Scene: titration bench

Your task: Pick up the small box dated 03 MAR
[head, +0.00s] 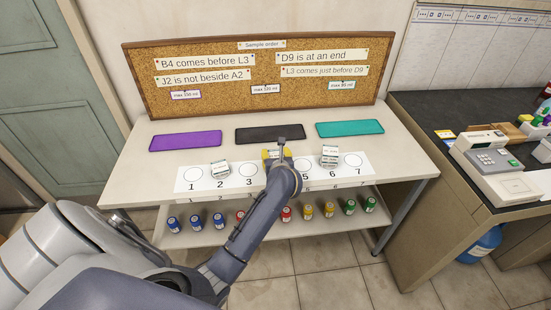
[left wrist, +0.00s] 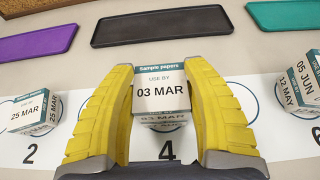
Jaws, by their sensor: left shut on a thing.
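The small white box dated 03 MAR (left wrist: 161,95) has a teal "Sample papers" band on top and faces the left wrist camera. My left gripper (left wrist: 160,72) has its yellow fingers on both sides of this box and is shut on it. Below the box, above the number 4, part of another teal-banded box (left wrist: 166,126) shows; most of it is hidden, and I cannot tell whether the two touch. In the head view the left gripper (head: 276,153) is over the middle of the numbered strip. My right gripper is not in view.
A 25 MAR box (left wrist: 29,112) stands by number 2. Boxes dated 05 JUN (left wrist: 306,72) and 12 MAY (left wrist: 291,97) are stacked at the right. Purple (head: 186,141), black (head: 270,134) and teal (head: 350,128) trays lie empty behind. Several capped bottles (head: 196,222) stand on the lower shelf.

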